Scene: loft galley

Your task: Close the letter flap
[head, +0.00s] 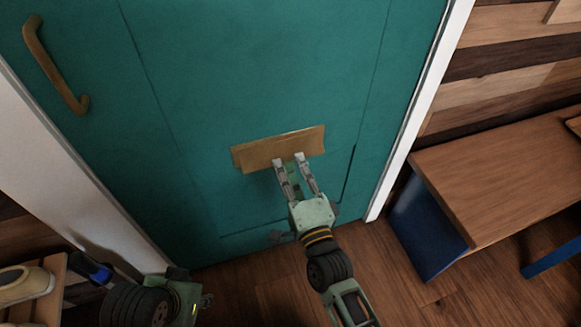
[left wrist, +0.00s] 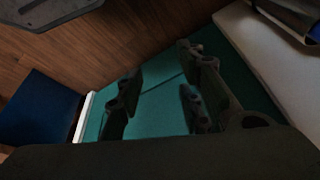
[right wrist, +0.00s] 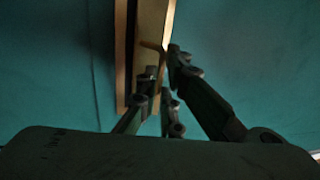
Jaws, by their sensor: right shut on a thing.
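The brass letter flap (head: 262,153) is on the teal door (head: 200,90) in the head view, and its lower edge stands out from the door. In the right wrist view the flap (right wrist: 152,25) shows as a pale strip, with a dark gap between it and its backing plate. My right gripper (head: 289,160) is shut on the flap's lower edge, with its fingers (right wrist: 161,72) on either side of it. My left gripper (left wrist: 160,85) has its fingers apart and nothing visible between them. It is away from the flap, low at the left.
A curved door handle (head: 52,65) is at the upper left. A wooden bench (head: 500,175) with a blue side panel stands to the right. A shoe (head: 25,284) rests on a wooden rack at the lower left. Wood floor (head: 265,295) lies before the door.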

